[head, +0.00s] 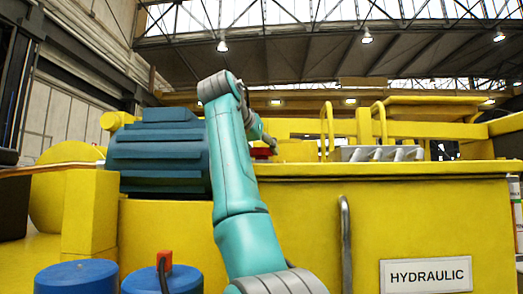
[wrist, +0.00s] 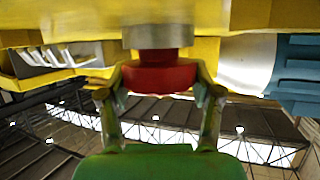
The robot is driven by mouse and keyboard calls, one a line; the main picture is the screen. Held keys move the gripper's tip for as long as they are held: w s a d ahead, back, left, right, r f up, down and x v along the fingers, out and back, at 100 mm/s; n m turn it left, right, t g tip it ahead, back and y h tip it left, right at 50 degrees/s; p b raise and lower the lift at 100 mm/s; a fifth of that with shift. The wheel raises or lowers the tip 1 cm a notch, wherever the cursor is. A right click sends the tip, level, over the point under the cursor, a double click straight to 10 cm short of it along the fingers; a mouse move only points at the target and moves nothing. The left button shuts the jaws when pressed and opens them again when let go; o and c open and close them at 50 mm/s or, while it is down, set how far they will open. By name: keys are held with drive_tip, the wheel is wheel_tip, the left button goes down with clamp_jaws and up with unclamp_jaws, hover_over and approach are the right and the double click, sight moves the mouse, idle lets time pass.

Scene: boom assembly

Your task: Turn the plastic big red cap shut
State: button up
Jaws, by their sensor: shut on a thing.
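The big red cap (wrist: 160,78) sits against a short grey neck (wrist: 158,37) on a yellow surface in the wrist view. My gripper (wrist: 160,84) has a finger on each side of the cap and is shut on it. The fingers cover the cap's left and right edges. In the head view the red cap (head: 262,152) shows small on top of the yellow machine, partly hidden by my arm. My gripper is mostly hidden behind the arm there. I cannot tell how far the cap is turned.
A blue ribbed motor (head: 158,155) stands left of my arm on the yellow machine (head: 420,220). Yellow handrails (head: 327,128) and a grey block (head: 375,153) stand to the right. Blue drums (head: 77,277) are at the front left. A grey vertical handle (head: 346,243) is on the front panel.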

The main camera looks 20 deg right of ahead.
idle(0.4)
drive_tip(key=o, duration=1.1)
drive_tip(key=shift+o, duration=0.2)
drive_tip(key=v, duration=1.2)
drive_tip(key=shift+w, duration=0.2)
drive_tip(key=shift+a, duration=0.15)
